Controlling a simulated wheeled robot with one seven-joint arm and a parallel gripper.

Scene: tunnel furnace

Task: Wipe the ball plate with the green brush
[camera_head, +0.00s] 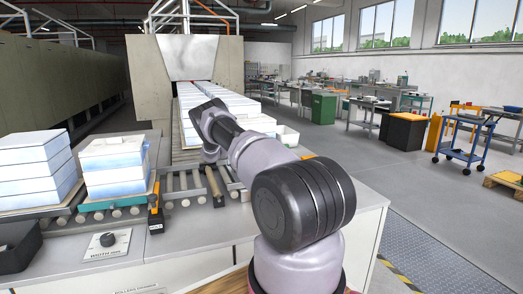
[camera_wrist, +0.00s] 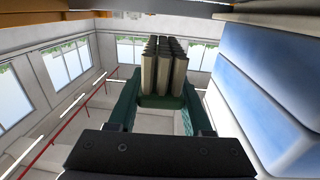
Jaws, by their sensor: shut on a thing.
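My gripper (camera_wrist: 160,98) shows in the wrist view with its two dark green fingers closed on the green brush (camera_wrist: 164,70). The brush has a green base and a block of beige bristles, which point away from the gripper toward the top of the picture. A brown and orange surface (camera_wrist: 150,5) crosses the top edge; the bristles appear apart from it. I cannot tell whether it is the ball plate. In the head view my arm reaches over the roller conveyor (camera_head: 185,187), and its gripper and the brush are hidden.
White-blue block stacks stand left on the conveyor (camera_head: 34,168) (camera_head: 115,165); a long row of blocks (camera_head: 200,95) runs to the furnace opening. Blocks (camera_wrist: 270,90) are close at right in the wrist view. A black bin (camera_head: 18,245) stands front left.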

